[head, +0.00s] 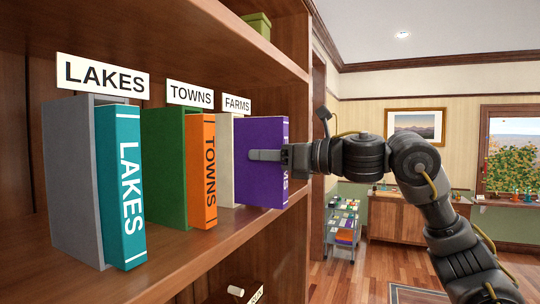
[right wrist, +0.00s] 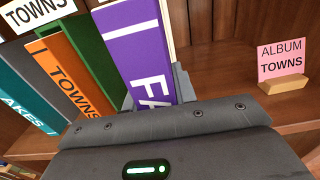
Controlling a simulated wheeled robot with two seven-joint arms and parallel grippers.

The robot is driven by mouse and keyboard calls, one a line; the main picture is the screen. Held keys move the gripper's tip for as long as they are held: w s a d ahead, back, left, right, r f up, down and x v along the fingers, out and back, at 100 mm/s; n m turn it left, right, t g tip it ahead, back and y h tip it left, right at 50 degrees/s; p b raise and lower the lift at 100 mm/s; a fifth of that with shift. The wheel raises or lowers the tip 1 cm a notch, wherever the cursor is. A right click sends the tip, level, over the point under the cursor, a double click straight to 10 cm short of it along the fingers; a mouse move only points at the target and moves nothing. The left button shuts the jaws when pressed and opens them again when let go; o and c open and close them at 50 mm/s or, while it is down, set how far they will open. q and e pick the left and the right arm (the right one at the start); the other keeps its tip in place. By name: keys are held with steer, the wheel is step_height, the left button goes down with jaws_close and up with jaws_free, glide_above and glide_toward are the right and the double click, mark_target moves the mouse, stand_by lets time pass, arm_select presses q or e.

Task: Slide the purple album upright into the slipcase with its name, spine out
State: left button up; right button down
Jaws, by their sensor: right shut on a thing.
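The purple album (head: 258,180) stands upright at the shelf's front edge with its lettered spine facing out; its spine letters "FA" show in the right wrist view (right wrist: 140,50). My right gripper (head: 268,155) is shut on it, one finger flat across its side. The pale slipcase (head: 226,160) under the FARMS label (head: 237,103) stands just behind and left of the album. The album overlaps it in the head view, so I cannot tell how far the album is inside. My left gripper is not in view.
On the left, the teal LAKES album (head: 122,185) stands by a grey slipcase (head: 75,180), and the orange TOWNS album (head: 203,170) by a green slipcase (head: 165,165). A pink "ALBUM TOWNS" card (right wrist: 282,58) stands on a shelf. The upper shelf (head: 250,40) overhangs. A cart (head: 343,225) stands behind.

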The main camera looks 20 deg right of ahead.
steer(key=shift+x, duration=1.95)
steer(key=shift+r, duration=0.15)
steer(key=shift+s+d, duration=0.15)
steer(key=b+v, duration=0.2)
steer(key=v, duration=0.6)
steer(key=shift+s+d, duration=0.2)
stand_by(0.9)
stand_by(1.8)
steer(key=shift+p+x, duration=0.9)
steer(key=shift+x, duration=1.2)
